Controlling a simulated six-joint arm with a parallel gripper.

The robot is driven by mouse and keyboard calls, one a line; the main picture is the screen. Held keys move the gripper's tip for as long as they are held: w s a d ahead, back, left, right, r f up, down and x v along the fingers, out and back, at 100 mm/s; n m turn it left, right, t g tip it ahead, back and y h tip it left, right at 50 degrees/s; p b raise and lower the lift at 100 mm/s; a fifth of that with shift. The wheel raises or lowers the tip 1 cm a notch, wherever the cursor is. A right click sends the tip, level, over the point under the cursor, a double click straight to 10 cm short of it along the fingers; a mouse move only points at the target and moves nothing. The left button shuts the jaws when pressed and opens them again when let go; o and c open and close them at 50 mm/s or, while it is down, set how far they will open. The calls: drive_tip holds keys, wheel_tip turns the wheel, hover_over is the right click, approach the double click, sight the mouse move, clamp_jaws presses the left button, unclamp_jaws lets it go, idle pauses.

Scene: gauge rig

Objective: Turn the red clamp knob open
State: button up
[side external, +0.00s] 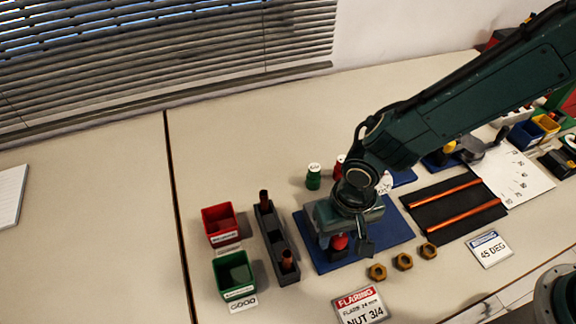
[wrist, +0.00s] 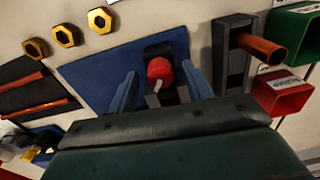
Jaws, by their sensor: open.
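The red clamp knob (wrist: 159,69) sits on a dark clamp block (wrist: 157,49) on a blue mat (wrist: 90,72). In the side view the knob (side external: 339,242) shows just under my gripper, partly hidden by it. My gripper (side external: 345,250) is above the blue mat (side external: 312,256) with its fingers pointing down. In the wrist view my gripper (wrist: 163,90) is open, with one blue-grey finger on each side of the knob. Gaps show between knob and fingers in that view. A light metal piece shows just below the knob.
A dark rack (side external: 277,245) with copper tubes stands left of the mat, beside red (side external: 220,224) and green (side external: 234,274) bins. Several brass nuts (side external: 403,261) lie near the mat's front right. A black mat (side external: 455,213) with copper tubes lies right. The table's back left is clear.

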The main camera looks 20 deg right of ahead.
sight(344, 235)
drive_tip(key=shift+r+m, duration=0.15)
drive_tip(key=shift+m, duration=1.05)
wheel_tip(344, 235, up, 14)
drive_tip(key=s+d+r+t, duration=0.1)
drive_tip(key=d+r, duration=0.4)
drive_tip(key=d, duration=0.3)
drive_tip(key=d+r+n+t+y, duration=0.1)
drive_tip(key=d+r, duration=0.5)
drive_tip(key=d, duration=0.2)
drive_tip(key=shift+s+d+t, duration=0.25)
drive_tip(key=shift+s+t, duration=0.05)
drive_tip(key=shift+s, duration=0.05)
